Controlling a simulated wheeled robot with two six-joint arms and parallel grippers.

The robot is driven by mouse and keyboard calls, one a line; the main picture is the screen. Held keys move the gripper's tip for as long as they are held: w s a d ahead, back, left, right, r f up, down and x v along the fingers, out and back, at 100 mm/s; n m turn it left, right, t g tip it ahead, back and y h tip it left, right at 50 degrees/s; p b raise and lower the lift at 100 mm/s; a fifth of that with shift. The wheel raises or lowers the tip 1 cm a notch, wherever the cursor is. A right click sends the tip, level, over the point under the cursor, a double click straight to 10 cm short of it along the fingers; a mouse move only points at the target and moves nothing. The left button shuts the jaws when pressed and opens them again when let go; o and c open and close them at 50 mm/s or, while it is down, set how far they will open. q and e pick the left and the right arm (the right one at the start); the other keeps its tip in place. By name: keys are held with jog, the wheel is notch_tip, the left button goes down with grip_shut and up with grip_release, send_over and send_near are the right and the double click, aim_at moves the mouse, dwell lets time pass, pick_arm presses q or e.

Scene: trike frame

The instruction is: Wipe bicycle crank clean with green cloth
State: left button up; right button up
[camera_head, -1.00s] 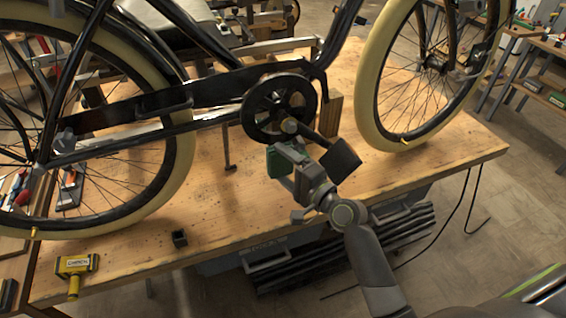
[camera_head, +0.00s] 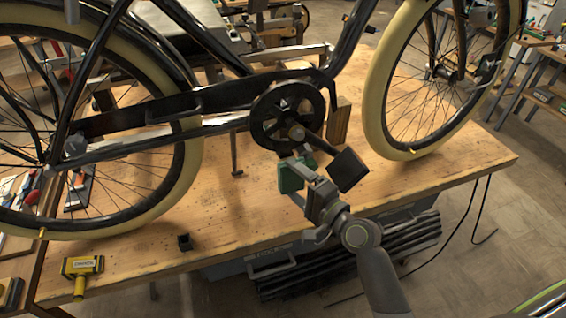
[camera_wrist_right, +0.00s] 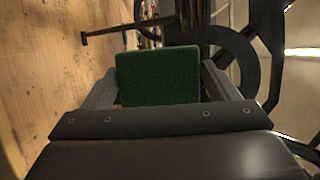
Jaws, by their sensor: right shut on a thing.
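The bicycle's crank shows in the head view as a black chainring (camera_head: 264,131) with a crank arm (camera_head: 313,143) sloping down right to a dark square pedal (camera_head: 348,169). My right gripper (camera_head: 297,172) is just below the chainring, left of the pedal, and is shut on the green cloth (camera_head: 289,178). In the wrist view the cloth (camera_wrist_right: 158,75) is a flat, dark green block between the two fingers. The dark ring of the chainring (camera_wrist_right: 243,50) is behind it at upper right. I cannot tell whether the cloth touches the crank. My left gripper is not in view.
The bicycle stands on a wooden workbench (camera_head: 225,205), its cream tyres (camera_head: 378,140) on both sides of the crank. A wooden block (camera_head: 339,122) stands behind the crank.

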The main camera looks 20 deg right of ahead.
send_near(272, 150)
jog(key=shift+w+a, duration=0.65)
jog(key=shift+a, duration=0.45)
jog(key=shift+w, duration=1.2)
jog(key=shift+w+a+b, duration=0.1)
jog(key=shift+w+b, duration=0.35)
jog(key=shift+w, duration=0.55)
